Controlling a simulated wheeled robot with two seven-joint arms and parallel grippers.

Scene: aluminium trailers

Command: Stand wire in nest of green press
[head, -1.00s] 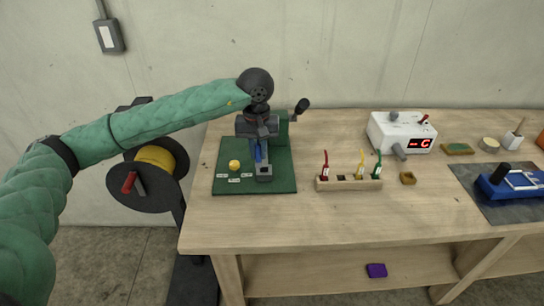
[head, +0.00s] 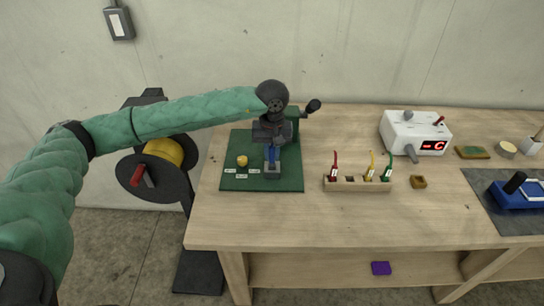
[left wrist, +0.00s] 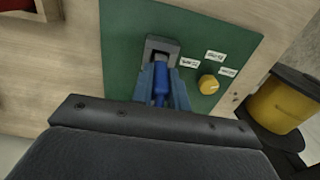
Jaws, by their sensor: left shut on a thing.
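The green press (head: 293,127) stands on a green base plate (head: 235,182) at the left of the bench. Its grey nest block (head: 272,173) sits near the front edge of the plate and also shows in the left wrist view (left wrist: 163,44). My left gripper (head: 272,157) is shut on a blue wire (left wrist: 160,92), which is held upright over the nest. Its lower end is at the block's opening; I cannot tell whether it is seated. My right gripper is not in view.
A wooden rack (head: 358,185) holds red, yellow and green wires, with one empty slot. A yellow knob (head: 242,160) sits on the plate left of the nest. The press lever (head: 313,105) sticks out right. A white device (head: 415,132) stands behind; bench between is clear.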

